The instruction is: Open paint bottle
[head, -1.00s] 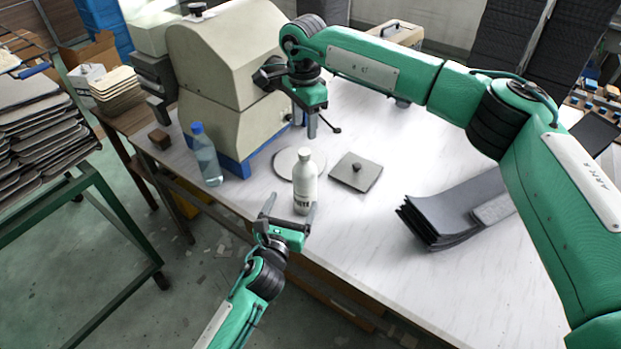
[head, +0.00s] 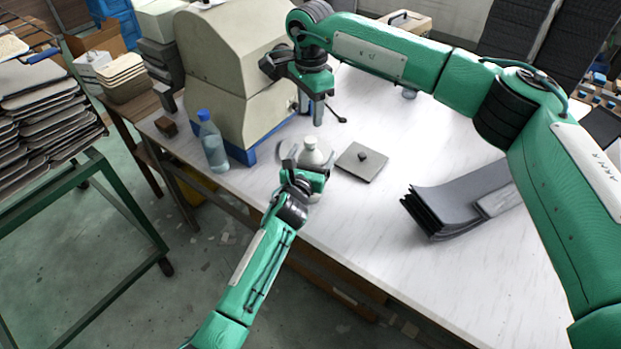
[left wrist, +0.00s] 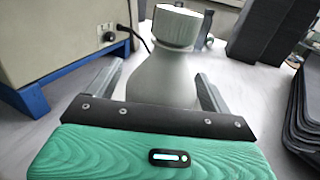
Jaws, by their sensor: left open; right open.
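The white paint bottle (head: 311,152) stands upright on the table, its lower part hidden behind my left gripper in the head view. My left gripper (head: 309,156) is open at the bottle, with a finger on each side. In the left wrist view the bottle's shoulder and ribbed white cap (left wrist: 177,27) rise between the two open fingers of the gripper (left wrist: 160,85). Whether the fingers touch the bottle I cannot tell. My right gripper (head: 310,108) is open, pointing down above the table behind the bottle, and holds nothing.
A clear bottle with a blue cap (head: 213,145) stands left of the paint bottle, by a beige machine (head: 235,60) on a blue base. A grey square plate with a knob (head: 360,165) lies to the right. Dark bent panels (head: 450,210) lie farther right. The table's front right is bare.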

